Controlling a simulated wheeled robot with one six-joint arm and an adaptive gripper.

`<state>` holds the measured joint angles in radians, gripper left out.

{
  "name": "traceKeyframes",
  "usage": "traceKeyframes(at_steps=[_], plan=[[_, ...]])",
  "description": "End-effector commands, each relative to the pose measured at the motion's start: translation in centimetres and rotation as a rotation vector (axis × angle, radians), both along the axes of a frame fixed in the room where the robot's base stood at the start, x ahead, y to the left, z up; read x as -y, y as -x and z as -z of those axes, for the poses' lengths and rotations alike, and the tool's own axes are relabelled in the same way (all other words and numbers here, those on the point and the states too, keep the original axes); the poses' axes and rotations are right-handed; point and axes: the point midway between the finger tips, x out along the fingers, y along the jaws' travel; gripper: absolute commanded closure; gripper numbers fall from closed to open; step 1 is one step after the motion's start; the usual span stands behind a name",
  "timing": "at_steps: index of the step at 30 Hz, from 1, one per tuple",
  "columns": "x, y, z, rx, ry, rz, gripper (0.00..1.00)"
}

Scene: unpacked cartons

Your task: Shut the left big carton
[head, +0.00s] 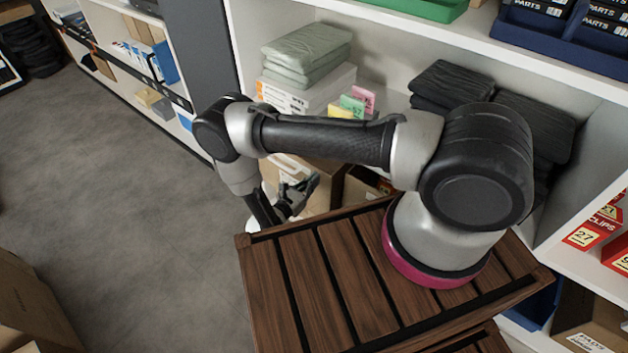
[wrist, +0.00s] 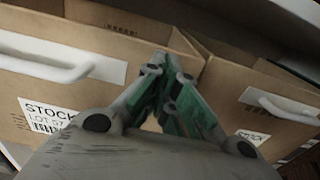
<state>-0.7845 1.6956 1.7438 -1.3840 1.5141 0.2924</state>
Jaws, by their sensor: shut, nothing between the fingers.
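The left big carton (wrist: 85,108) fills the left of the wrist view, brown, with a white handle and a "STOCK LOT" label on its front. Its top looks open, with brown inner panels behind the front edge; how its flaps stand is unclear. A carton also shows partly under the shelf in the head view (head: 325,190), mostly hidden by my arm; I cannot tell which one. My gripper (wrist: 165,68) is shut and empty, its fingertips near the front top edge at the carton's right end. I cannot tell whether they touch. It also shows in the head view (head: 306,188).
A second brown carton (wrist: 228,97) with a white handle and label stands close on the right. A shelf with folded grey-green cloths (head: 305,50), sticky-note pads (head: 352,103) and dark folded fabric (head: 450,85) is above. The grey floor (head: 130,190) at left is clear.

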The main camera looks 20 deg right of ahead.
Motion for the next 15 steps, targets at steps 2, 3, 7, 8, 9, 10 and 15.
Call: traceKeyframes(at_steps=[2, 3, 7, 8, 9, 10, 15], plan=[[0.44, -0.24, -0.02, 0.0, 0.0, 0.002, 1.0], [0.53, -0.32, -0.02, 0.0, 0.0, 0.001, 1.0], [0.62, -0.41, -0.01, 0.0, 0.0, 0.0, 1.0], [0.62, -0.41, -0.01, 0.0, 0.0, 0.0, 1.0], [0.61, -0.41, -0.01, 0.0, 0.0, 0.0, 1.0], [0.61, -0.41, -0.01, 0.0, 0.0, 0.0, 1.0], [0.97, -0.64, -0.01, 0.0, 0.0, 0.002, 1.0]])
